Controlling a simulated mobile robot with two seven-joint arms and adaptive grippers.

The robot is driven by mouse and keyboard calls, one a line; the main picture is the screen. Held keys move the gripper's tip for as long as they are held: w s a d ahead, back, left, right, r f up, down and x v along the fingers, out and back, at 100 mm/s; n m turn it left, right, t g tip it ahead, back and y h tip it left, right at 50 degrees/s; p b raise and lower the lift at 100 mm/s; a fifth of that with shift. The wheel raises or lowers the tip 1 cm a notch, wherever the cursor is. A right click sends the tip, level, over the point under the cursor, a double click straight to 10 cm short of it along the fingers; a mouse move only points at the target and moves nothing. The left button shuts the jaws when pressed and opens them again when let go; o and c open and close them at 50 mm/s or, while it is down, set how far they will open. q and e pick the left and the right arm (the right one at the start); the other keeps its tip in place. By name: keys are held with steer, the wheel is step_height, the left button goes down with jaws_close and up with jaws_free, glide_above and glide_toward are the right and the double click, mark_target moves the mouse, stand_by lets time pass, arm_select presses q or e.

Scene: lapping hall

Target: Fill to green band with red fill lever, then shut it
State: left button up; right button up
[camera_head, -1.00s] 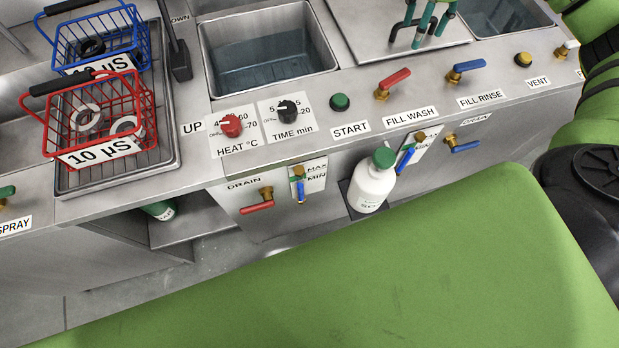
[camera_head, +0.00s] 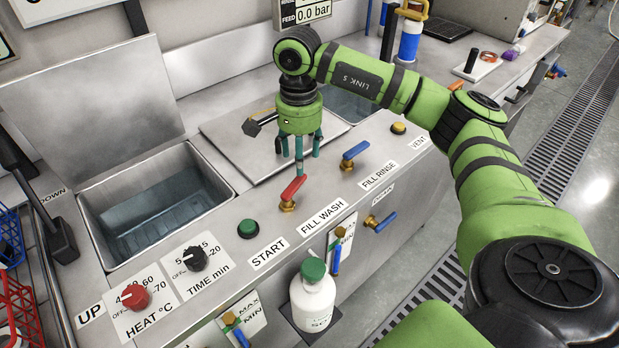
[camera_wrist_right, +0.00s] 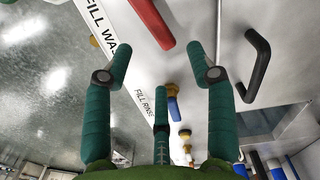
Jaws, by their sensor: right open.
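The red fill lever (camera_head: 293,188) marked FILL WASH sits on the steel deck on a brass valve, its handle slanting up to the right. In the right wrist view the red lever (camera_wrist_right: 152,22) lies ahead of the fingertips, near the top edge. My right gripper (camera_head: 300,160) points down just behind the lever's far end. Its teal fingers (camera_wrist_right: 160,62) are spread and empty; contact with the lever is not visible. The wash tank (camera_head: 217,195) shows bluish liquid low inside.
A blue FILL RINSE lever (camera_head: 355,152) and yellow VENT button (camera_head: 398,128) stand right of the gripper. A black handle (camera_head: 258,122) on the steel lid is close to its left. A green START button (camera_head: 248,228) and a white bottle (camera_head: 312,295) are nearer.

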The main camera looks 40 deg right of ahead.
mark_target(301, 180)
steer(key=shift+s+a+f+p, duration=0.1)
steer(key=shift+f+p, duration=0.05)
steer(key=shift+f, duration=0.4)
steer(key=shift+s+f+p, duration=0.1)
steer(key=shift+f+p, duration=0.05)
steer(key=shift+f, duration=0.4)
step_height(301, 180, down, 3)
steer(key=shift+f, duration=0.45)
arm_select(q)
steer(key=shift+s+r, duration=0.55)
steer(key=shift+s, duration=0.05)
arm_select(e)
jaws_close()
